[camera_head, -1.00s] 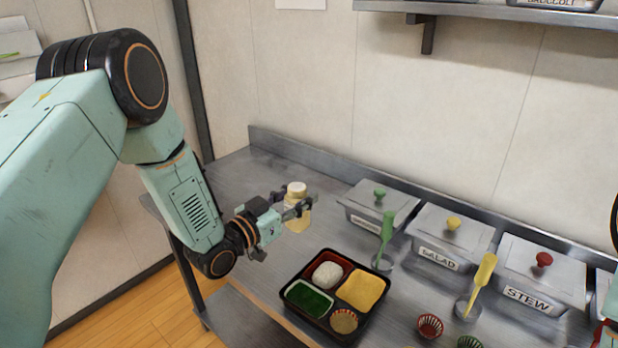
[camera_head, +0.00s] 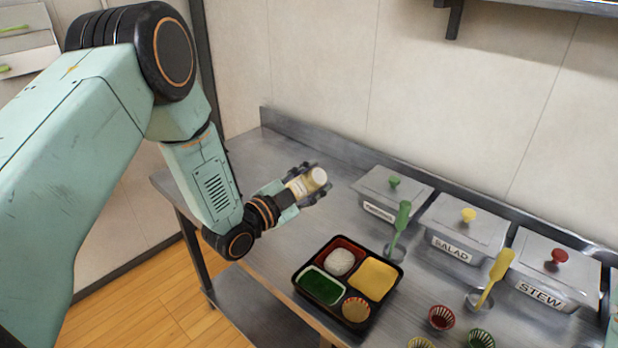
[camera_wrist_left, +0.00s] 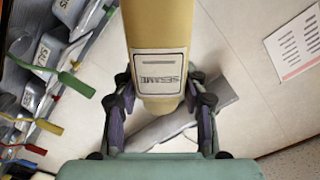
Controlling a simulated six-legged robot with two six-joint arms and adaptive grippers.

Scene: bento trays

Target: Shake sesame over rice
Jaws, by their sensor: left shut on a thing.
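The sesame shaker (camera_head: 306,183) is a pale yellow bottle with a white cap. In the left wrist view its label reads SESAME (camera_wrist_left: 158,70). My left gripper (camera_head: 312,186) is shut around it and holds it tilted, with the cap toward the right, above and behind the bento tray (camera_head: 326,312). The rice (camera_head: 340,262) is a white mound in the tray's red back-left compartment. Green, yellow and brown foods fill the other compartments. The shaker is not over the rice. My right gripper does not show.
Lidded steel containers, including salad (camera_head: 455,244) and stew (camera_head: 541,286), line the back right. A green-handled utensil (camera_head: 400,222) and a yellow-handled one (camera_head: 494,272) stand before them. Small cups (camera_head: 441,318) lie at the front right. The table's back left is clear.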

